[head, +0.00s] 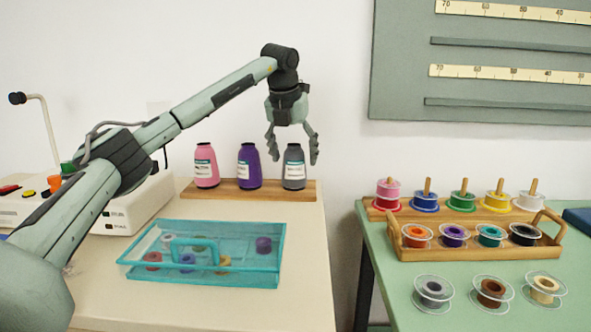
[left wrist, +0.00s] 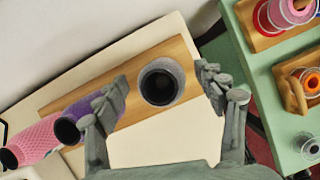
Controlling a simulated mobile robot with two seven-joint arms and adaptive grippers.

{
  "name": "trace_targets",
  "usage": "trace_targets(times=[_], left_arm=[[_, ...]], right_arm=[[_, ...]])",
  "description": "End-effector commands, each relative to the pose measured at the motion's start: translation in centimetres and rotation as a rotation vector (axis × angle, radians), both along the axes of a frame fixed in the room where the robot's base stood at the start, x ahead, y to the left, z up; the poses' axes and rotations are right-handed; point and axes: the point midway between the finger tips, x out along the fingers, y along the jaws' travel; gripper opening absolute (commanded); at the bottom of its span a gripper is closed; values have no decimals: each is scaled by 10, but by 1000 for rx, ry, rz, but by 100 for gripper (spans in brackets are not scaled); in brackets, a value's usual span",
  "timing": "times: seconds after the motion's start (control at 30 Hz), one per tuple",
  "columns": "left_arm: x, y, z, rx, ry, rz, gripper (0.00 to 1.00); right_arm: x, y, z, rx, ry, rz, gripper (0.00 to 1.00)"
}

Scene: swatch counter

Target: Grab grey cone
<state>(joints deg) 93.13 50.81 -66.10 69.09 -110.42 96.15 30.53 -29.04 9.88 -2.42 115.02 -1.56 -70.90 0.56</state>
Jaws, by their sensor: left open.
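The grey cone (head: 294,168) stands upright at the right end of a wooden board (head: 270,190), beside a purple cone (head: 249,166) and a pink cone (head: 206,166). My left gripper (head: 292,155) is open, with its fingers pointing down just over the grey cone's top. In the left wrist view the grey cone (left wrist: 162,82) is seen from above, between the two spread fingers and apart from them. The purple cone (left wrist: 68,128) is close to the left finger there. My right gripper is not in view.
A clear teal box (head: 140,273) with a handle and bobbins inside stands in front of the board. A white machine (head: 130,215) stands at left. A green table (head: 390,290) at right, across a gap, holds spools in a wooden rack (head: 470,253).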

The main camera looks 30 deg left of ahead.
Motion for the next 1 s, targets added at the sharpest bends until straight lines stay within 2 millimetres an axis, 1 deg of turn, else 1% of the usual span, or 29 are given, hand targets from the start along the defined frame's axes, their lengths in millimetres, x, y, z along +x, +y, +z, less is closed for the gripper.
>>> trace_targets(times=[0.1, 0.23, 0.33, 0.53, 0.57, 0.9, 1.0], left_arm=[[4, 1, -19, 0, 3, 0, 70], [10, 3, -34, 0, 1, 0, 70], [12, 3, -40, 0, 1, -1, 70], [13, 3, -40, 0, 0, -1, 70], [13, 3, -40, 0, 0, -1, 68], [12, 3, -40, 0, 0, -1, 26], [13, 3, -40, 1, -1, -1, 14]], right_arm=[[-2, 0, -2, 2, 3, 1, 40], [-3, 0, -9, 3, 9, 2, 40], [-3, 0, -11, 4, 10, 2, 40], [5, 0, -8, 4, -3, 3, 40], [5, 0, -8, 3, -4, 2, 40], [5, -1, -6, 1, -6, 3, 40], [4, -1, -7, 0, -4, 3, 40]])
